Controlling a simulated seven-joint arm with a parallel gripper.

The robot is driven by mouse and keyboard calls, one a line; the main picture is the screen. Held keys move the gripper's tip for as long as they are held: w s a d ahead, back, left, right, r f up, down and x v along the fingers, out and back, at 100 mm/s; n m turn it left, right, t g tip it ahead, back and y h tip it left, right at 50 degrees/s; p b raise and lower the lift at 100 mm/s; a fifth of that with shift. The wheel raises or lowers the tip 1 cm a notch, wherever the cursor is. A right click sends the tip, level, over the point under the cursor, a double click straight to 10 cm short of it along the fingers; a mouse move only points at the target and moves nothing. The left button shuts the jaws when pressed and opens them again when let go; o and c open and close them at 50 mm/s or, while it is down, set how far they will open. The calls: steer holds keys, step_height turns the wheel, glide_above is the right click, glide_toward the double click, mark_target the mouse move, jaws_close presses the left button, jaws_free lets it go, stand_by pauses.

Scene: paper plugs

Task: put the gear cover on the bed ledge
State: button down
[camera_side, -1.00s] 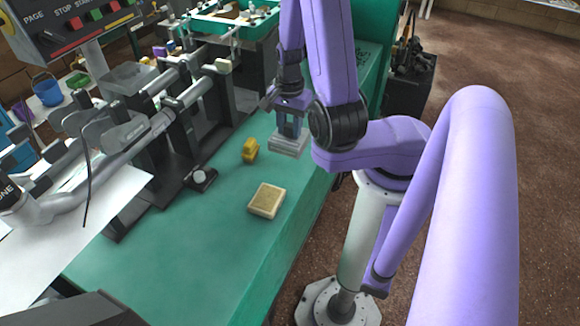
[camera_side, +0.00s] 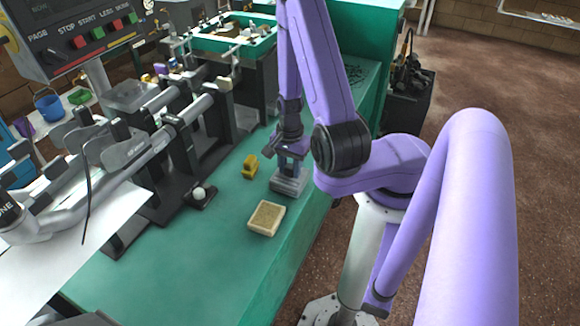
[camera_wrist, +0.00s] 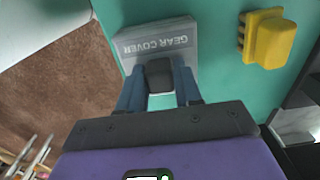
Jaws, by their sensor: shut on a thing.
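The gear cover (camera_side: 289,185) is a grey block. Its top face reads GEAR COVER in the wrist view (camera_wrist: 158,47). My gripper (camera_side: 291,163) is shut on its raised dark grip, with the blue fingers on either side in the wrist view (camera_wrist: 160,85). The cover is upright at the right side of the green bed ledge (camera_side: 190,260), near its edge. It looks low over or on the green surface; I cannot tell whether it touches. The fingers hide part of the cover's grip.
A yellow block (camera_side: 250,166) lies just left of the cover, and it also shows in the wrist view (camera_wrist: 270,42). Dark machine frames with rollers (camera_side: 165,135) stand at left. The front of the green surface is clear.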

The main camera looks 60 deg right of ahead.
steer(key=shift+f, duration=0.25)
steer(key=c, duration=0.8)
jaws_free()
